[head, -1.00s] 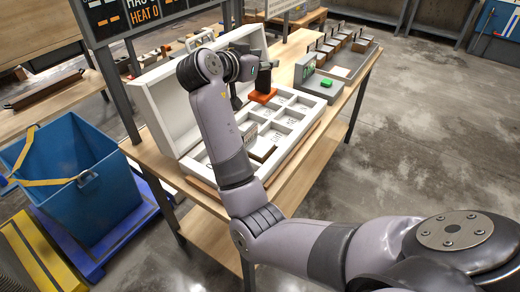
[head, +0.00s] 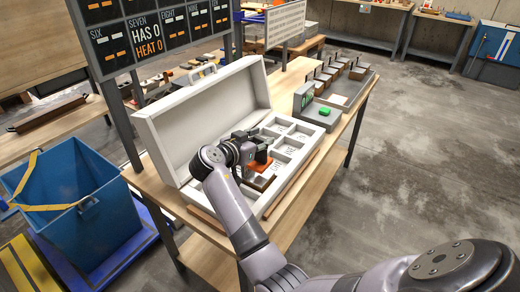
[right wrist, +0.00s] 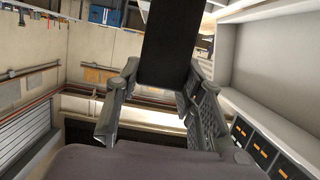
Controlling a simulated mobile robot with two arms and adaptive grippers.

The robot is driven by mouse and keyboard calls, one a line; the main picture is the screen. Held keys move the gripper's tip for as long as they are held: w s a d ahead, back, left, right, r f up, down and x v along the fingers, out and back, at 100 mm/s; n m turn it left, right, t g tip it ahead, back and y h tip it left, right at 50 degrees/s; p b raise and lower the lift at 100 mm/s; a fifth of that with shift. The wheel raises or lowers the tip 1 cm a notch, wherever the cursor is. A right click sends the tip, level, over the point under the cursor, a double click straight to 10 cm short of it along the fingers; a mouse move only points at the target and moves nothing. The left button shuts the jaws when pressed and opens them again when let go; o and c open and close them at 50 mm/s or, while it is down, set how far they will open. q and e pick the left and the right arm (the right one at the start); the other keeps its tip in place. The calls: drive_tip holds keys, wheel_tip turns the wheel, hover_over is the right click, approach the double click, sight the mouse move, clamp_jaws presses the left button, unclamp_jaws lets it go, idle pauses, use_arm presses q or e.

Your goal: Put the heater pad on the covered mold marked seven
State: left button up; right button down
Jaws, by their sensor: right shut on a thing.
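My right gripper (head: 250,147) is shut on the dark upright grip of the heater pad, inside the open white case (head: 308,147). The pad's orange-red base (head: 259,164) hangs over the case's compartments; whether it touches anything there is unclear. The grip also shows as a dark block (right wrist: 171,45) between the fingers in the right wrist view. A brown-topped block (head: 262,183) sits in a compartment nearer me. The compartment labels are too small to read, so I cannot tell which mold is marked seven. My left gripper is not in view.
A board (head: 150,38) reads SEVEN, HAS 0, HEAT 0. A grey device with a green button (head: 325,111) stands behind the case, before a tray (head: 350,90) of handled blocks. The case's raised lid (head: 205,113) stands at left. A blue bin (head: 80,200) is left of the table.

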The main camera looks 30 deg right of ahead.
sight(260, 162)
drive_tip(key=shift+f+p, duration=0.4)
drive_tip(key=shift+f, duration=1.65)
drive_tip(key=c, duration=1.1)
unclamp_jaws()
drive_tip(key=shift+f, duration=0.1)
